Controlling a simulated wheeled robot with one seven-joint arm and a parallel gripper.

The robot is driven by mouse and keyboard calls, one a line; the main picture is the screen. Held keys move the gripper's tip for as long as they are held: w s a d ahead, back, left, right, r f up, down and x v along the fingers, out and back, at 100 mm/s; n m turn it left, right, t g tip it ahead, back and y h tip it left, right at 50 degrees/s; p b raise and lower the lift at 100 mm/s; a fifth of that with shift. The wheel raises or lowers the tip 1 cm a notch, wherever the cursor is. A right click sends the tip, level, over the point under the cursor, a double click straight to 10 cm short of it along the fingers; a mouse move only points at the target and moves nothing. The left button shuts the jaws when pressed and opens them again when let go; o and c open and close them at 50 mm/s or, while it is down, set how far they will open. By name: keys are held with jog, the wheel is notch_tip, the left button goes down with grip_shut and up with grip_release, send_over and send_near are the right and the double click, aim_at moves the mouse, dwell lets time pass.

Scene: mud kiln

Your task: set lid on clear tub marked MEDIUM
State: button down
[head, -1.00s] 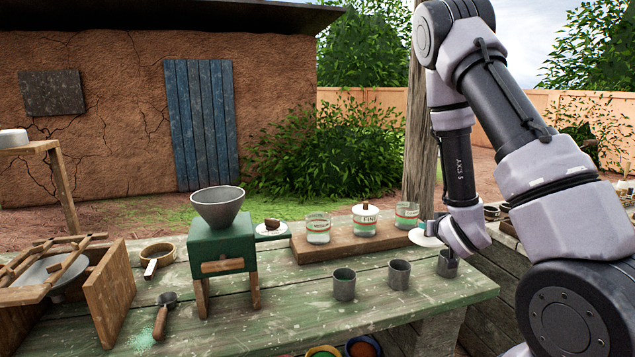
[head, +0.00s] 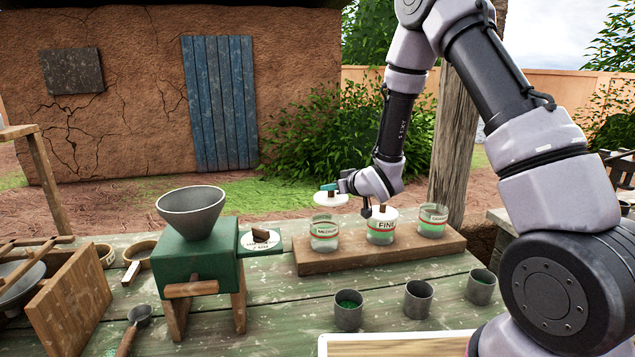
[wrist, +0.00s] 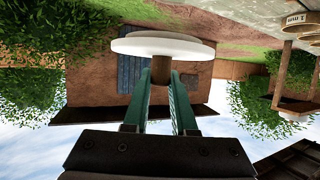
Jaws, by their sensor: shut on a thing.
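The clear tub marked MEDIUM (head: 324,244) stands upright and open at the left end of a wooden board in the head view. My gripper (head: 331,187) is shut on the dark knob of a white round lid (head: 328,200). The lid is held roughly level above the MEDIUM tub, with a small gap showing between them. In the wrist view, the green fingers of my gripper (wrist: 161,80) pinch the brown knob under the white lid (wrist: 165,48). The tub does not show in the wrist view.
A FINE tub (head: 381,238) with a white lid stands just right of MEDIUM, close under my wrist. Another open tub (head: 432,228) is farther right on the board (head: 345,264). A green grinder (head: 195,250) and another lid (head: 262,246) are left. Several grey cups stand in front.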

jog(key=shift+w+a+r, duration=0.1)
jog(key=shift+w+a, duration=0.05)
jog(key=shift+a, duration=0.3)
jog(key=shift+w+a+r, duration=0.1)
jog(key=shift+w+a, duration=0.05)
jog(key=shift+a, duration=0.3)
jog(key=shift+a+f, duration=0.1)
jog(key=shift+f, duration=0.2)
notch_tip(320, 180, down, 6)
jog(key=shift+f, duration=0.65)
jog(key=c, duration=0.6)
grip_release()
jog(key=shift+c, duration=0.2)
